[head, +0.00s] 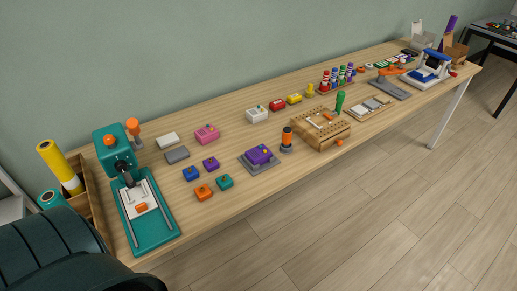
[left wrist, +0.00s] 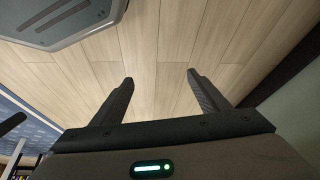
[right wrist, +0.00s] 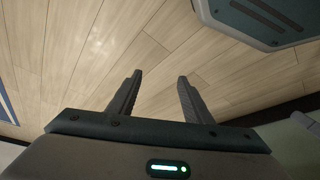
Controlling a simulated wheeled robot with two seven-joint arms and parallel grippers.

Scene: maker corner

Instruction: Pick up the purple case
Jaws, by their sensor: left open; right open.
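A purple case (head: 259,154) with a small yellow part on top sits on a grey fixture (head: 262,167) near the front edge of the wooden table, in the middle of the head view. A smaller purple block (head: 211,163) lies to its left. My left gripper (left wrist: 160,80) is open and empty in the left wrist view, with floor beyond its fingers. My right gripper (right wrist: 159,78) is open and empty in the right wrist view, also over floor. Neither gripper shows in the head view, and neither wrist view shows the case.
Blue (head: 191,174), orange (head: 204,193) and teal (head: 224,181) blocks lie left of the case. An orange-and-black tool (head: 287,139) stands close on its right, before a wooden box (head: 320,130). A teal press (head: 150,225) stands at left. A pink case (head: 207,133) lies behind.

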